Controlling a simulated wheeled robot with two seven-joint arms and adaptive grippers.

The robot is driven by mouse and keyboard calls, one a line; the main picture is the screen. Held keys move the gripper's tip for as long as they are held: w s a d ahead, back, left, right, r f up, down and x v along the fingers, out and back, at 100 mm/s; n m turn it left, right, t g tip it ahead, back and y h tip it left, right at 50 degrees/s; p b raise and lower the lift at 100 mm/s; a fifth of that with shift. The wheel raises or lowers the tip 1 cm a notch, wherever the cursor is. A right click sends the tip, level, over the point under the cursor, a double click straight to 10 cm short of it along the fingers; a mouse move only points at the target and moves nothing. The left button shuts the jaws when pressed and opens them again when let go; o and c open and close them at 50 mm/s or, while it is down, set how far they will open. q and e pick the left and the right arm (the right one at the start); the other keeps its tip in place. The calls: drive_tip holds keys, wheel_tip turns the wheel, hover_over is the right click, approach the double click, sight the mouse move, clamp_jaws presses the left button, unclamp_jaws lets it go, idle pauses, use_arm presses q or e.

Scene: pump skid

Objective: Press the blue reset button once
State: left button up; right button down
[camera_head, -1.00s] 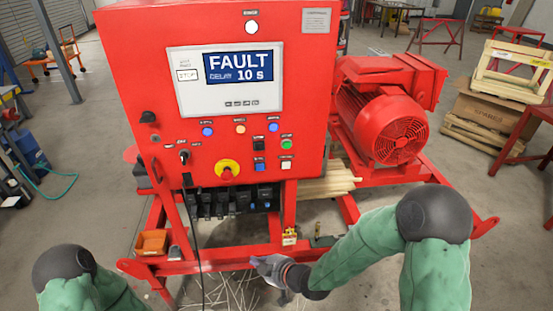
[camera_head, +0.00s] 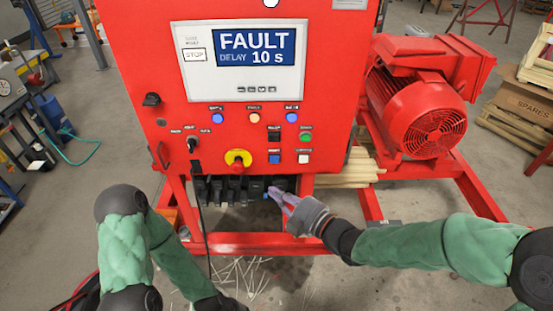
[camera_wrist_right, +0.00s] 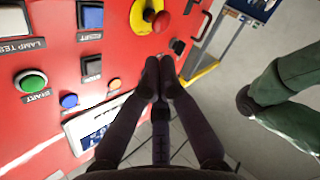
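The blue reset button (camera_head: 274,159) is a small square button on the red panel, left of a white button and right of the yellow-ringed red emergency stop. In the right wrist view the reset button (camera_wrist_right: 91,17) shows upside down at the top, left of my fingers. My right gripper (camera_head: 272,193) is below the button and apart from it, in front of the cabinet's lower edge. In the wrist view its fingers (camera_wrist_right: 159,63) lie side by side, shut and empty. My left gripper (camera_head: 220,303) is low at the bottom edge, its fingers cut off.
The display (camera_head: 255,60) reads FAULT, DELAY 10 s. The emergency stop (camera_head: 238,159), a black button (camera_head: 274,133), a green start button (camera_head: 305,137) and the white button (camera_head: 303,157) are nearby. A red frame rail (camera_head: 260,243) runs below; a cable hangs at the left.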

sight(274, 159)
drive_tip(key=shift+w, duration=0.1)
drive_tip(key=shift+w+p, duration=0.45)
drive_tip(key=shift+w, duration=3.95)
drive_tip(key=shift+w+f, duration=0.1)
drive_tip(key=shift+w, duration=0.1)
drive_tip(key=shift+w+b, duration=0.2)
drive_tip(key=shift+b, duration=0.1)
